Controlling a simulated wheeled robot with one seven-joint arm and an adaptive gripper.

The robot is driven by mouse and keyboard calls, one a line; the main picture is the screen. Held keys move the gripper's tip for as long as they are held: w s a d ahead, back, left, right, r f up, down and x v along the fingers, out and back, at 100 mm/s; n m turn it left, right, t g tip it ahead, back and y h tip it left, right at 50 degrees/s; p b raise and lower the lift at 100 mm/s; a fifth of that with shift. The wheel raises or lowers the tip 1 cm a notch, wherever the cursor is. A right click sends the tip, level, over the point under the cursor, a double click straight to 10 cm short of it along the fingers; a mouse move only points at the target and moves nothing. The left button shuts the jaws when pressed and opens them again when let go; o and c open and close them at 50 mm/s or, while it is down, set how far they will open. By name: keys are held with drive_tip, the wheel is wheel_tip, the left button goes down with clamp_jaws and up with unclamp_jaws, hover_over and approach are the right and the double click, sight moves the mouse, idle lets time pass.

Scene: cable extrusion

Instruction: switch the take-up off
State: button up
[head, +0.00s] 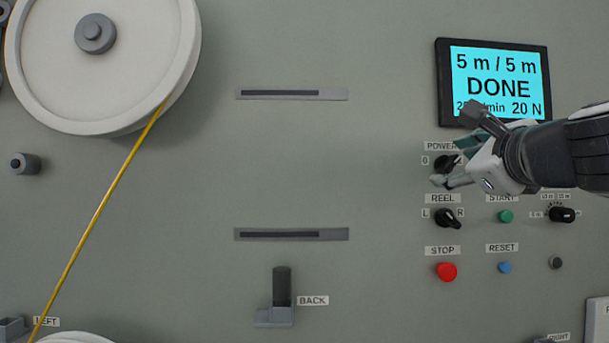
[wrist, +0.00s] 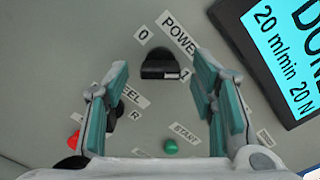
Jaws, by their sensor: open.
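The black POWER knob (head: 447,162) sits below the display, partly hidden by my gripper in the head view. In the wrist view the POWER knob (wrist: 160,60) is upper centre, between the labels 0 and 1, with a pale mark on its edge near the 1. My gripper (head: 454,163) is open in front of it. In the wrist view my gripper (wrist: 162,75) has its two teal-padded fingers on either side of the knob, with gaps; contact does not show. The display (head: 499,82) reads 5 m / 5 m, DONE, 20 N.
Below are the REEL knob (head: 447,218), red STOP button (head: 446,271), green START button (head: 505,216) and blue RESET button (head: 505,267). A black selector (head: 562,214) is at right. A white reel (head: 100,60) with yellow cable (head: 100,210) is at left, a BACK lever (head: 281,287) lower centre.

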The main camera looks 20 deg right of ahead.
drive_tip(key=shift+w+d, duration=0.2)
drive_tip(key=shift+w, duration=0.35)
drive_tip(key=c, duration=1.1)
drive_tip(key=shift+c, duration=0.2)
